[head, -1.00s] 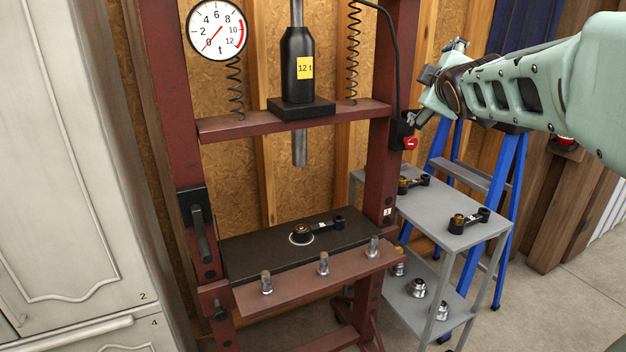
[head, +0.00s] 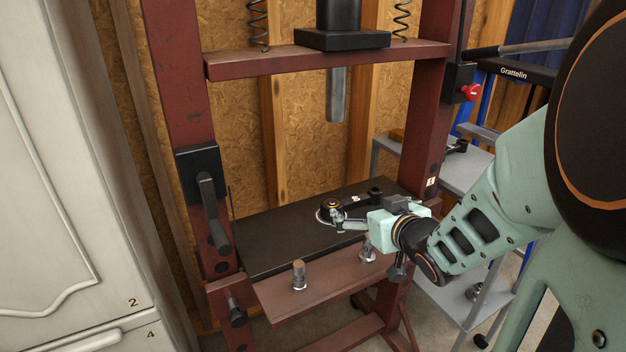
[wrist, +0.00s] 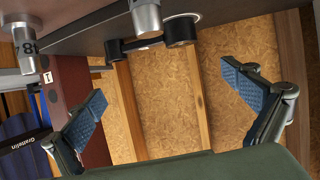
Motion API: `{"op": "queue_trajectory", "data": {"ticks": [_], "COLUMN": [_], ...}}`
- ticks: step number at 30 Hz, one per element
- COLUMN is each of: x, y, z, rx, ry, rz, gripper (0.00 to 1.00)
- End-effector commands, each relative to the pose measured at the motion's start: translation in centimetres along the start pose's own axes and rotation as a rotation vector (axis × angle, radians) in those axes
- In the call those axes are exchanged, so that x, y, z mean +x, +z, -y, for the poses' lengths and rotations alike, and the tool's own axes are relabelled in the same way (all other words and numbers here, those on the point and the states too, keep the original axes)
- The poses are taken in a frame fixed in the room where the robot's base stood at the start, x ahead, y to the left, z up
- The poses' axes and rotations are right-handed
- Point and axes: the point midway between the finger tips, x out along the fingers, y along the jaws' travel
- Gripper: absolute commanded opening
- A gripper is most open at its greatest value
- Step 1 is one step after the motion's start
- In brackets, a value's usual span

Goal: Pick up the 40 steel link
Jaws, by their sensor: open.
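A dark link with a round boss at each end lies on the black press bed (head: 280,235). My gripper (head: 340,224) is open and empty, beside the near boss and in front of the bar. In the wrist view, which looks upside down, the link (wrist: 150,43) shows above the gap between my blue-padded fingers (wrist: 170,95), apart from both.
Steel pins stand on the front rail, one left of my gripper (head: 299,275) and one close below it (head: 368,247). The press ram (head: 337,95) hangs above the bed. A red post (head: 425,130) and a grey cart (head: 450,175) holding another dark link stand right.

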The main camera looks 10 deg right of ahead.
Motion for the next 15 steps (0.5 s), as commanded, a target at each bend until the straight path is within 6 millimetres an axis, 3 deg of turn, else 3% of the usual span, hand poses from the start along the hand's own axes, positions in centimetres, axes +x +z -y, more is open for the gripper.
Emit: {"op": "queue_trajectory", "data": {"ticks": [3, 15], "x": [-0.2, 1.9], "y": [1.3, 1.1], "z": [0.5, 0.7], "rx": [0.043, 0.058], "ry": [-0.012, -0.019], "rz": [0.004, 0.005], "gripper": [1.00, 1.00]}}
